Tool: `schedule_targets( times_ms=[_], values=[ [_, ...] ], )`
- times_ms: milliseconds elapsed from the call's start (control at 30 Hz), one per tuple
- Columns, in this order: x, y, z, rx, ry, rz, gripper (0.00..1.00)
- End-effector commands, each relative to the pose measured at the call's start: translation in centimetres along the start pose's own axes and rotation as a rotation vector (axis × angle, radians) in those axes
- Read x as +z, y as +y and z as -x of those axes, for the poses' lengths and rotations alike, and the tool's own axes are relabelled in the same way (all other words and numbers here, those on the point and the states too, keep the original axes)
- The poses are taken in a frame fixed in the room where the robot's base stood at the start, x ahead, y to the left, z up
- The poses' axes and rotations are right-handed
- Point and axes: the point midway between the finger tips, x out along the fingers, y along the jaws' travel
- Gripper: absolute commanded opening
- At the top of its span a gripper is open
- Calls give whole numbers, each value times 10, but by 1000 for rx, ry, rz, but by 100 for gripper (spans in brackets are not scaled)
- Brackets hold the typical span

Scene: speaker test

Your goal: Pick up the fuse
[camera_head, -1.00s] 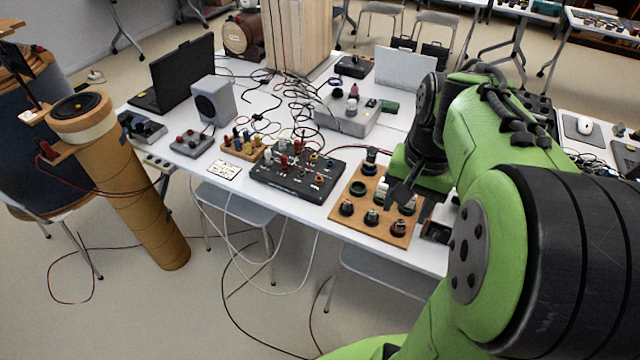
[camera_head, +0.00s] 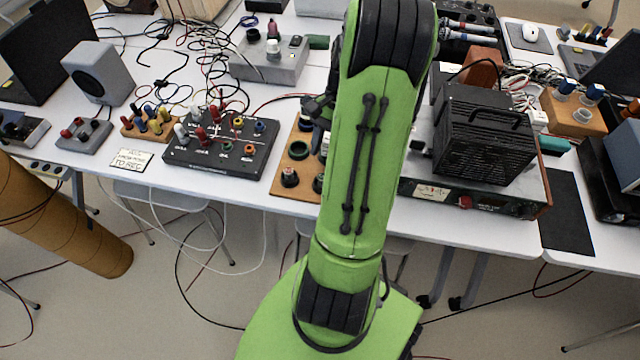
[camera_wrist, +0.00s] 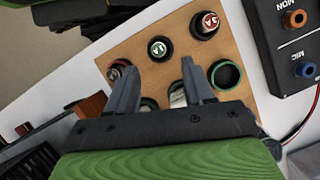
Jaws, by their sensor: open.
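Several round fuse parts sit on a brown wooden board (camera_wrist: 183,38) in the wrist view. One has a green-and-white cap (camera_wrist: 160,48); one has a red-and-white cap (camera_wrist: 205,24). A third reddish cap (camera_wrist: 119,70) is beside the left finger. A green-rimmed ring (camera_wrist: 224,75) is to the right. Which one the task means, I cannot tell. My gripper (camera_wrist: 158,67) is open over the board, fingers apart, with the green-and-white cap beyond the gap. In the head view my arm covers much of the board (camera_head: 279,190).
A black panel (camera_head: 222,160) with coloured sockets stands left of the board. A black ribbed box (camera_head: 485,135) on a wide unit stands to the right. A grey box (camera_head: 270,62) is behind. Loose cables lie across the white table.

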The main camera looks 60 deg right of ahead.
Motion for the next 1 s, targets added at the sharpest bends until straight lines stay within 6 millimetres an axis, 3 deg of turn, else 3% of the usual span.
schedule_targets(
  times_ms=[333,600,933,1000],
  values=[
    [2,1,-56,1,1,0,52],
    [3,1,-59,1,3,0,52],
    [3,1,-58,1,3,1,2],
    [3,1,-58,1,3,1,0]
  ],
)
